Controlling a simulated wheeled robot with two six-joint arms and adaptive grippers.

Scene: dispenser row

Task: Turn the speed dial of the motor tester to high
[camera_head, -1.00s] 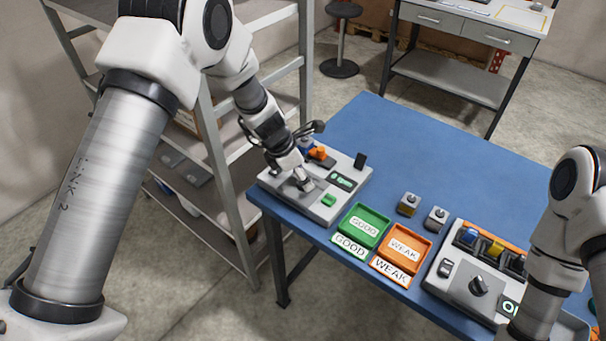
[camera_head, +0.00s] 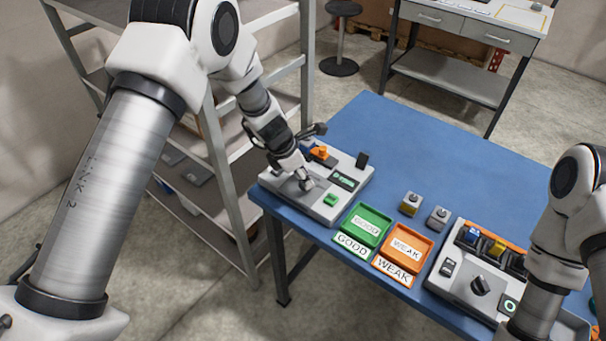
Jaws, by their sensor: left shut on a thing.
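The motor tester appears to be the light grey box (camera_head: 327,211) at the left corner of the blue table. It has a dark display with small green characters (camera_head: 345,181), a green button (camera_head: 330,199) and an orange part on top (camera_head: 320,153). My left gripper (camera_head: 306,184) reaches down to the front left of its top face and is shut on a small grey knob there, seemingly the speed dial. The fingers mostly hide the knob, and its setting cannot be read. My right arm comes in at the right edge; its gripper is out of view.
A green GOOD tray (camera_head: 367,225) and an orange WEAK tray (camera_head: 406,247) lie right of the tester. Two small motor-like blocks (camera_head: 411,203) stand behind them. A second grey device with a dark knob (camera_head: 480,286) is farther right. A shelf rack (camera_head: 221,165) stands close at left.

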